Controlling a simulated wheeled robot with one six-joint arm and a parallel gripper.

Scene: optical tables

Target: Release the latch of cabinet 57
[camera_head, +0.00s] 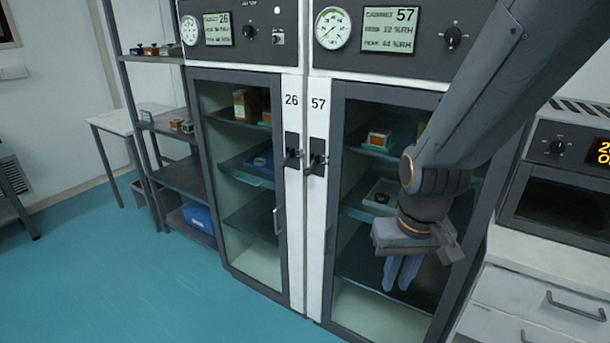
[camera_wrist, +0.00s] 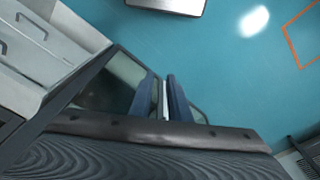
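Cabinet 57 (camera_head: 319,220) is the right one of two tall glass-door cabinets in the head view, with its number on the white post and on the display. Its latch (camera_head: 317,160) is a black plate with a dark lever on that post, beside the door's left edge. The glass door (camera_head: 352,285) looks closed. My gripper (camera_head: 401,285) hangs in front of the door, right of and lower than the latch, fingers down and apart from the latch. The latch is not visible there.
Cabinet 26 (camera_head: 291,230) stands directly left, with its own similar latch (camera_head: 292,150) close to that of 57. A white drawer unit (camera_head: 550,290) with an oven-like device (camera_head: 560,180) stands at right. An open shelf rack (camera_head: 182,178) is at left. The blue floor in front is clear.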

